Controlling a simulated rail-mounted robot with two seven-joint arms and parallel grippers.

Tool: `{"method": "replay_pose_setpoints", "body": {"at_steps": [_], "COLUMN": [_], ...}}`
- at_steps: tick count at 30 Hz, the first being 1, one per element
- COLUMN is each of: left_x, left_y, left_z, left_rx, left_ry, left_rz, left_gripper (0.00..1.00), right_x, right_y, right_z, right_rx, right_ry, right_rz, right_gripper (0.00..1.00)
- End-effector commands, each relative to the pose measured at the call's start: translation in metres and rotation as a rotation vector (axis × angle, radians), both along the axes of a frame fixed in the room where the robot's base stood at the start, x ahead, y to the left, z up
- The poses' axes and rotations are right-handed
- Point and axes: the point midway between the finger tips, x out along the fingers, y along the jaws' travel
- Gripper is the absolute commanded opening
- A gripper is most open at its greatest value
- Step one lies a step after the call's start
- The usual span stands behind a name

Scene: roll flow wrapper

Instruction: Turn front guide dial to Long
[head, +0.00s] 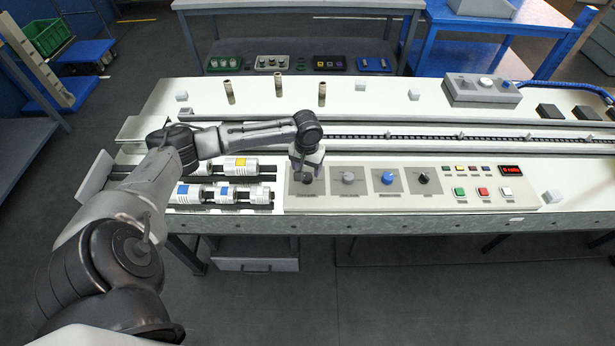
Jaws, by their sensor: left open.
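The control panel (366,203) on the front of the machine carries a row of dials. The leftmost dial (307,179) is dark and partly hidden under my left gripper. Beside it are a grey dial (348,178), a blue dial (387,178) and a black dial (423,178). The labels are too small to read, so I cannot tell which is the front guide dial or where it points. My left gripper (307,172) points down at the leftmost dial, open; whether its fingers touch the dial I cannot tell. My right gripper is out of view.
Right of the dials are green (459,191), red (483,191) and white (505,191) buttons and a red-lit display (512,170). A conveyor chain (400,137) runs behind. Several brown cylinders (322,94) stand farther back.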

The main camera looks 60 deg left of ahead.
Motion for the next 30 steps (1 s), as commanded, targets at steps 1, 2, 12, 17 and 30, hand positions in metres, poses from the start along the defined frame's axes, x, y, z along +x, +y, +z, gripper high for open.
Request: {"method": "replay_pose_setpoints", "body": {"at_steps": [1, 2, 12, 17, 30], "left_x": [0.0, 0.0, 0.0, 0.0, 0.0], "left_y": [0.0, 0.0, 0.0, 0.0, 0.0], "left_z": [-0.01, -0.015, -0.043, -0.046, -0.046], "left_rx": [-0.001, 0.0, 0.001, 0.001, 0.001], "left_ry": [0.001, 0.001, 0.001, 0.0, 0.0], "left_rz": [0.001, 0.001, 0.0, -0.001, -0.001], "left_gripper": [0.65, 0.65, 0.65, 0.65, 0.45], "right_x": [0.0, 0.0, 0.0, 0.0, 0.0], "right_y": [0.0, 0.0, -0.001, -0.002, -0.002], "right_z": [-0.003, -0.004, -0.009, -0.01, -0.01], "right_rx": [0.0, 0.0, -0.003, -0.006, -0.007], "right_ry": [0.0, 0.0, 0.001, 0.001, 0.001], "right_rz": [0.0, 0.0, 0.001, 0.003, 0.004], "right_gripper": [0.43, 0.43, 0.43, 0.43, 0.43]}}
